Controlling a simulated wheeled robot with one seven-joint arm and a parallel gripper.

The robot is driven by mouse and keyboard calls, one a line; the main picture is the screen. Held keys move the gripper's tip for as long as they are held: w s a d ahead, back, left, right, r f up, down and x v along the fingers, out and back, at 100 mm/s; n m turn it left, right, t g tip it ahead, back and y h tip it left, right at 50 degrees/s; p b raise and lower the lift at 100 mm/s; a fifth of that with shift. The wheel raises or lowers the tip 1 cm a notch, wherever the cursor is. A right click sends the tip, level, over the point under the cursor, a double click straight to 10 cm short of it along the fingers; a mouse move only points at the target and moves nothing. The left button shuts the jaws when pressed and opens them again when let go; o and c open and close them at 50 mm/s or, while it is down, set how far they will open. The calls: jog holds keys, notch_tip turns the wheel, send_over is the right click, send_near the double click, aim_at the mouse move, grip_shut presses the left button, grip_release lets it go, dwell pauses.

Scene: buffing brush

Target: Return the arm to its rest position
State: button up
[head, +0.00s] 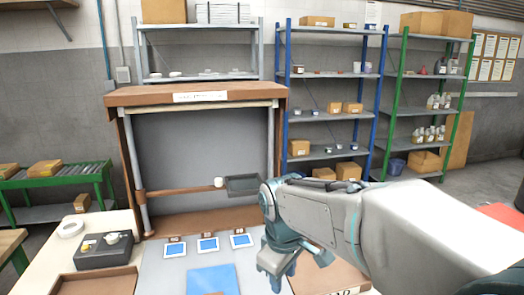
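My arm (330,215) reaches in from the right edge, stretched over the right side of the workbench. My gripper (277,272) hangs from its end, pointing down above the bench near the blue mat (211,280). The fingers are small and seen at an angle, so I cannot tell whether they are open or shut. I see nothing clearly held in them. My arm hides part of the right side of the bench. I cannot make out a buffing brush for certain.
A brown-framed back panel (200,150) stands behind the bench with a crossbar and a dark tray (243,185). A black box (105,250), a tape roll (71,227) and an empty brown tray (97,284) are at left. Three blue-white cards (207,244) lie centrally. Shelves (330,95) stand behind.

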jog(key=s+d+f+m+t, duration=0.1)
jog(key=s+d+f+m, duration=0.2)
jog(key=s+d+m, duration=0.7)
jog(key=shift+s+d, duration=0.35)
jog(key=shift+s, duration=0.9)
